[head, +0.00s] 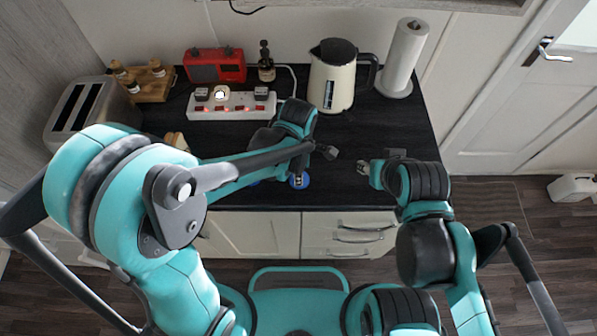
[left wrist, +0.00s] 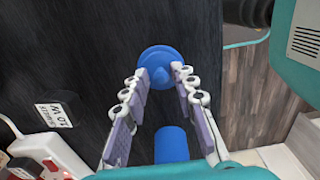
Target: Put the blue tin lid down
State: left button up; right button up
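The blue tin lid (head: 299,185) is near the counter's front edge. In the left wrist view the lid (left wrist: 152,54) shows as a round disc with a knob facing me, and appears to rest flat on the counter. My left gripper (head: 299,177) is over it. In the left wrist view the left fingertips (left wrist: 162,70) stand apart on either side of the knob, with gaps. A blue cylinder (left wrist: 172,145), likely the tin, shows between the fingers; in the head view it is mostly hidden behind my left arm. My right gripper (head: 362,168) is over the counter to the right; its finger opening is too small to tell.
A white power strip (head: 232,105) lies at the back, with a red radio (head: 214,65) behind it. A cream kettle (head: 332,76) and a paper towel roll (head: 404,58) stand back right. A toaster (head: 92,108) is at left. The counter (head: 395,125) at right is mostly clear.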

pick_arm(q)
jog(key=shift+d, duration=0.1)
jog(key=shift+r+p, duration=0.35)
jog(key=shift+r, duration=0.15)
notch_tip(320, 180, up, 11)
jog(key=p, duration=0.3)
jog(key=s+a+r+m+t, duration=0.2)
jog(key=a+m+t, duration=0.1)
jog(key=a+m, duration=0.6)
jog(key=s+a+r+m+t, duration=0.3)
jog(key=a+m+t, duration=0.1)
jog(key=a+m, duration=0.4)
jog(key=shift+a+m, duration=0.4)
jog(key=shift+m, duration=0.1)
jog(key=shift+s, duration=0.1)
notch_tip(320, 180, down, 8)
jog(key=b, duration=0.8)
